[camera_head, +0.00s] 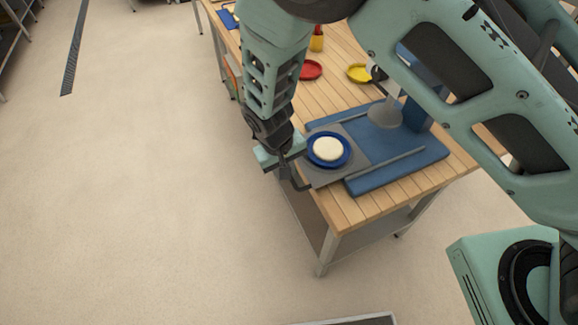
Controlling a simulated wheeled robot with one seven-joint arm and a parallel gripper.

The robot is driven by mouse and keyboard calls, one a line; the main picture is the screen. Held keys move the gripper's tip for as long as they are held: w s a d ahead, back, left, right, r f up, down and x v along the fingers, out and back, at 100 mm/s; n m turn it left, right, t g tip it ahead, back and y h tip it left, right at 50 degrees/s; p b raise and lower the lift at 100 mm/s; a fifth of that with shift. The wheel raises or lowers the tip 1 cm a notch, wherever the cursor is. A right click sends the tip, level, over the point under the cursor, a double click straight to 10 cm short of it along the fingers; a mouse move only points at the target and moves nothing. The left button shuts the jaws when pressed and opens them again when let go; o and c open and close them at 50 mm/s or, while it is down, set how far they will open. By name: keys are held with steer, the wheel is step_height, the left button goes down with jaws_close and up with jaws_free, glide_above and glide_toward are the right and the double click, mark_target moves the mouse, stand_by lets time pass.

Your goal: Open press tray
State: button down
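The press has a blue base (395,176) on the wooden table, with a grey pressing head (385,114) at its back. The grey press tray (355,133) extends left from the base, out from under the head, to the table's left edge. A blue round dish (313,157) holding a pale dough disc (327,149) sits on the tray. My gripper (287,172) is at the tray's outer left end, beside the dark handle (301,186). Its fingertips are small and partly hidden, so I cannot tell whether they grip the handle.
The wooden table (347,212) has a metal frame with a lower shelf. A red plate (311,70), a yellow plate (359,73) and a yellow container (316,44) stand farther back. The floor (130,190) to the left is clear. A dark floor grate (75,48) lies at upper left.

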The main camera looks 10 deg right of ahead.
steer(key=c, duration=1.8)
jaws_free()
steer(key=shift+o, duration=0.2)
steer(key=s+a+r+b, duration=0.1)
steer(key=a+r+b, duration=0.2)
steer(key=r, duration=1.4)
steer(key=shift+b, duration=0.55)
steer(key=s+d+r+n+y+b, duration=0.1)
steer(key=s+d+n, duration=0.1)
steer(key=s+d, duration=0.4)
steer(key=s+d+r+n+y, duration=0.1)
steer(key=s+d, duration=0.5)
steer(key=s, duration=0.8)
steer(key=shift+d+r+n+g+y+b, duration=0.3)
steer(key=shift+d+r+n+b, duration=0.1)
steer(key=shift+r+n, duration=0.15)
